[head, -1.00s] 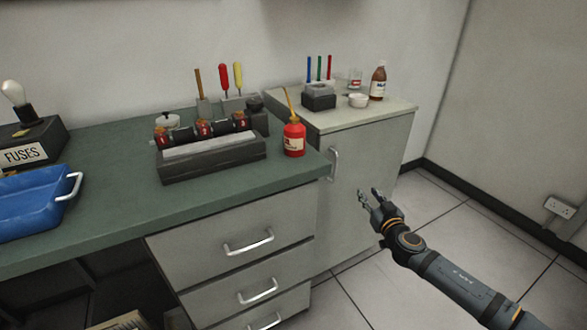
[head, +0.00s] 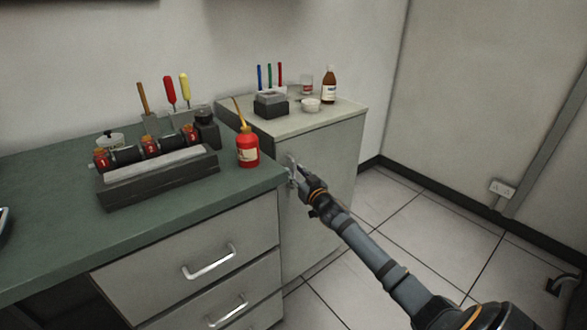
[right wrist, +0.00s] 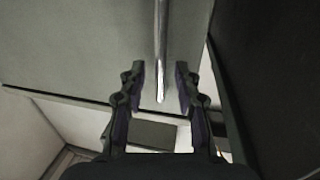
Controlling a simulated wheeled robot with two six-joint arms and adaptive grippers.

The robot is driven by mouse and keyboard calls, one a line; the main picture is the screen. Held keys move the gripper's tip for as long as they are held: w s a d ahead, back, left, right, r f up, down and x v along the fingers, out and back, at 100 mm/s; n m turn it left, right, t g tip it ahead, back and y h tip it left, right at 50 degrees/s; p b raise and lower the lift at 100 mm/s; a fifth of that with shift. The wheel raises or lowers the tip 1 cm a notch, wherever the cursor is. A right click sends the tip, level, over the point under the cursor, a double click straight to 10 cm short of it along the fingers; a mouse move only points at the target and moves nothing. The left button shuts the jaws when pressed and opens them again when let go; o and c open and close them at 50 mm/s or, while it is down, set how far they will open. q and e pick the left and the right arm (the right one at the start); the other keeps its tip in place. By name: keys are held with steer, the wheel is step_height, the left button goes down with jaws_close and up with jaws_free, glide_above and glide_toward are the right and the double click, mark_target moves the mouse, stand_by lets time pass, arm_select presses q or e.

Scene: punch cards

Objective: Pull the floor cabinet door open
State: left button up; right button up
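The floor cabinet (head: 340,118) stands right of the green desk, and its grey door (head: 328,170) looks closed. The door's upright metal handle (head: 291,163) is near the door's left edge, partly hidden by my right gripper (head: 299,172). In the right wrist view the handle (right wrist: 161,45) runs down between the two spread fingers of my right gripper (right wrist: 159,78). Gaps show on both sides of the bar, so the gripper is open and not clamped on it. How deep the bar sits between the fingers is hard to tell. My left gripper is not in view.
The green desk (head: 50,220) with drawers (head: 205,250) adjoins the cabinet on the left. A red oil can (head: 247,150) stands at the desk corner near the handle. A brown bottle (head: 329,86) stands on the cabinet. The tiled floor (head: 415,225) in front and right is clear.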

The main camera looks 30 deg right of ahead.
steer(key=shift+w, duration=0.85)
steer(key=shift+d, duration=0.1)
jaws_close()
